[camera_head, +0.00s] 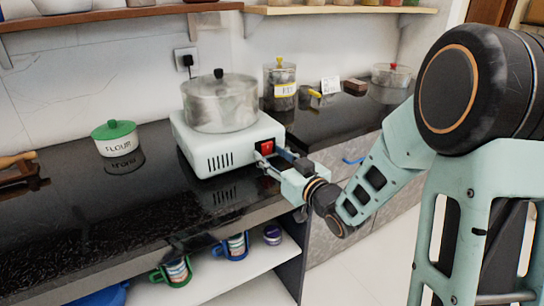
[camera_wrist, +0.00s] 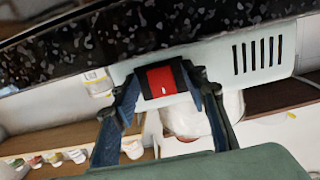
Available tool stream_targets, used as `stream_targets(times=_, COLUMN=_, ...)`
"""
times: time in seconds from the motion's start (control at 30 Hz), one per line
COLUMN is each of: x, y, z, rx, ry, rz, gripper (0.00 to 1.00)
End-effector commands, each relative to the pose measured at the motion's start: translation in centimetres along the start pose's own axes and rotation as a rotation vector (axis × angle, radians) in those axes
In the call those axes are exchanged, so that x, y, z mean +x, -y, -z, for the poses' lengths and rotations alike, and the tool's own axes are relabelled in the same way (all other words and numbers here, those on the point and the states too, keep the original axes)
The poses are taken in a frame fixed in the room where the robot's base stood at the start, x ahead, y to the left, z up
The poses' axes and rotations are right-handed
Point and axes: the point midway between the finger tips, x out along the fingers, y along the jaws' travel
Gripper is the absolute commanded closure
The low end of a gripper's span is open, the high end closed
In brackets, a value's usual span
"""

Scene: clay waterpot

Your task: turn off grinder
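The grinder (camera_head: 222,148) is a white box with side vents and a red switch (camera_head: 266,147) on its right-hand front. A clear lidded pot (camera_head: 220,103) sits on top of it. My gripper (camera_head: 268,160) is at the switch. In the wrist view, which looks upside down, the red switch (camera_wrist: 164,81) in its black frame lies between the two blue-grey fingers of my gripper (camera_wrist: 163,88). The fingers are apart, one on each side of the switch. I cannot tell whether the fingertips touch the housing, or which way the switch is set.
The grinder stands on a glossy black counter (camera_head: 90,215). A white flour jar with a green lid (camera_head: 115,139) is to its left. A yellow-lidded jar (camera_head: 280,85) and a small dark box (camera_head: 355,86) are behind it. Mugs (camera_head: 173,271) stand on the shelf below.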

Motion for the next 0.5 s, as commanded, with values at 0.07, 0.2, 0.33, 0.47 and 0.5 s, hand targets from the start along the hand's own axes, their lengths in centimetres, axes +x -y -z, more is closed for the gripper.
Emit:
stream_targets(times=0.07, x=0.0, y=0.0, z=0.0, rx=0.0, ry=0.001, rz=0.0, gripper=0.59)
stream_targets(times=0.2, x=-0.3, y=0.0, z=0.0, rx=0.0, ry=0.001, rz=-0.001, gripper=0.59)
stream_targets(times=0.33, x=-1.9, y=-0.1, z=-0.1, rx=0.0, ry=0.002, rz=-0.002, gripper=0.59)
stream_targets(times=0.47, x=-4.2, y=-0.1, z=0.0, rx=0.0, ry=0.002, rz=-0.002, gripper=0.59)
stream_targets(times=0.5, x=-4.8, y=-0.1, z=0.0, rx=-0.001, ry=0.001, rz=-0.003, gripper=0.59)
